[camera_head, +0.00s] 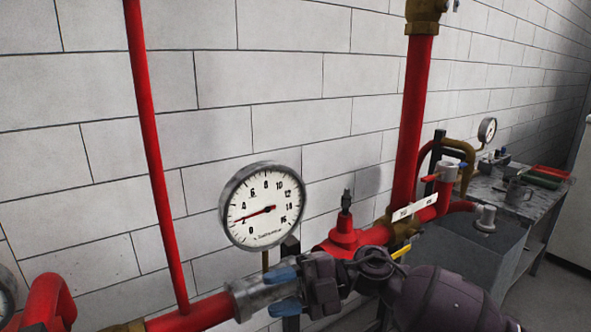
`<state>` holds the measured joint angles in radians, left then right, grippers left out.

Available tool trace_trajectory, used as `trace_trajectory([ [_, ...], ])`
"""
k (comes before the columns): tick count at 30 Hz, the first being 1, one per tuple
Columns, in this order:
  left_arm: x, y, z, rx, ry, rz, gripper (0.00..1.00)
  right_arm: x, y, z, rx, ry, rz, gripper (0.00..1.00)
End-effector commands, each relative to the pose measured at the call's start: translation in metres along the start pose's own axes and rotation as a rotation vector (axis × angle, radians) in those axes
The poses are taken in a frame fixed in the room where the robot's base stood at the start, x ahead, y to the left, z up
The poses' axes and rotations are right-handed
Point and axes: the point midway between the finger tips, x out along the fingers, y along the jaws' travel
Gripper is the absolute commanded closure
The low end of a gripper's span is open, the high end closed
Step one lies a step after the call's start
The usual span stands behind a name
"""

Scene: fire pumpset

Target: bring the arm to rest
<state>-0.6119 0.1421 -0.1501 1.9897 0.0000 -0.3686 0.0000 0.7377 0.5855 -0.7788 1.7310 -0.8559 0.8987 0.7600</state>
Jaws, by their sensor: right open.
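My right arm (443,300) comes in from the lower right. Its gripper (279,291) points left, with two blue fingertips spread apart and nothing seen held in it. It is in front of the red horizontal pipe run, by a grey metal pipe fitting (243,299) and below a round white pressure gauge (262,206). I cannot tell whether the fingertips touch the fitting. My left gripper is out of view.
A thick red vertical pipe (412,125) and a red valve body (345,238) stand just behind the arm. A thin red pipe (153,150) rises at left. A grey workbench (533,207) with trays is at far right, with bare floor beside it. A white block wall (290,60) closes the back.

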Motion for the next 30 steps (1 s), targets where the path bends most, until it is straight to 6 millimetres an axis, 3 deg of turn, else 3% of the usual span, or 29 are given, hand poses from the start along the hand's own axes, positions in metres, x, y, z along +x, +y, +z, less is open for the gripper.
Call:
trace_trajectory([
  [8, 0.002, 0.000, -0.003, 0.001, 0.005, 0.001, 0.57, -0.022, -0.020, 0.010, 0.135, -0.123, 0.481, 0.57],
  [17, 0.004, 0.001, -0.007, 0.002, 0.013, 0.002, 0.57, -0.084, -0.074, 0.030, 0.345, -0.403, 0.911, 0.57],
  [23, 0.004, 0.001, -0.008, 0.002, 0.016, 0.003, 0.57, -0.134, -0.140, 0.034, 0.525, -0.650, 1.128, 0.57],
  [30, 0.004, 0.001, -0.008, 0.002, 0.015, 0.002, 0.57, -0.188, -0.247, 0.016, 0.789, -0.977, 1.303, 0.57],
])
